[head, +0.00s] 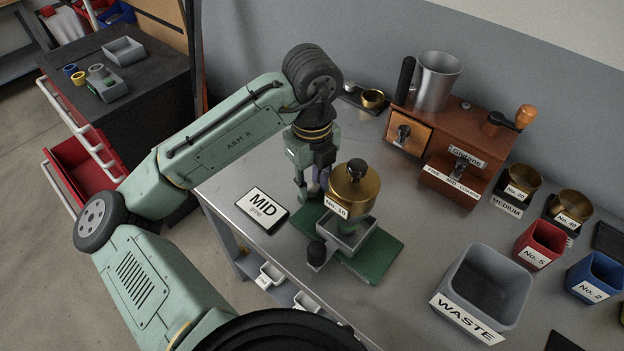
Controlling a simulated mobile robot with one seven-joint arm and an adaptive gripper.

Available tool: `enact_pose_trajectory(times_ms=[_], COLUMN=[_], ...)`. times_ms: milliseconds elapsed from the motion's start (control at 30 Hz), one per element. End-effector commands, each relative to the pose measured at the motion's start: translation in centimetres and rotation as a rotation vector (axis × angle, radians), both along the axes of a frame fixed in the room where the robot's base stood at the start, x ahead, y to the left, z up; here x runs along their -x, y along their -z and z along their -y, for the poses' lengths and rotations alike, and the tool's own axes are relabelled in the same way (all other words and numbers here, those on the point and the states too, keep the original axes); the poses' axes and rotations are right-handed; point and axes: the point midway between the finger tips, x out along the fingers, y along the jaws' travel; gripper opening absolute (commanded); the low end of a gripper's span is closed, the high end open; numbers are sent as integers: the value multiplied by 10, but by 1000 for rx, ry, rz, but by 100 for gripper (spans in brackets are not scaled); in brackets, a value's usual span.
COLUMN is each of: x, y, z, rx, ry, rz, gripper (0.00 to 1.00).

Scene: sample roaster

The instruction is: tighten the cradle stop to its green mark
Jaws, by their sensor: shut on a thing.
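The cradle is a green base plate (374,256) with a grey open tray (357,236). A brass drum labelled No. 10 (356,188) with a dark top knob stands over the tray. My gripper (309,192) points down just left of the drum, at the back left of the cradle. It is shut on a small purplish part (316,188), which seems to be the cradle stop and is mostly hidden by the fingers. I cannot make out a green mark.
A MID card (262,208) lies left of the cradle. A grey WASTE bin (480,292) stands to the right, near red (540,244) and blue (594,277) cups. A wooden grinder (450,140) stands behind. Bare tabletop lies between the cradle and grinder.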

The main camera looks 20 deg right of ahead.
Motion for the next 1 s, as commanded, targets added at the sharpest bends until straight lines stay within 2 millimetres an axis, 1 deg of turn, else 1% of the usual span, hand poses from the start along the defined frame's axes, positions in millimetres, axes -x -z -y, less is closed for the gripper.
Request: enact_pose_trajectory(times_ms=[300, 600, 800, 1000], x=[0, 0, 0, 0], y=[0, 0, 0, 0], z=[0, 0, 0, 0], rx=[2, 1, 1, 1], ry=[298, 548, 664, 732], rz=[1, 1, 1, 1], gripper=[0, 0, 0, 0])
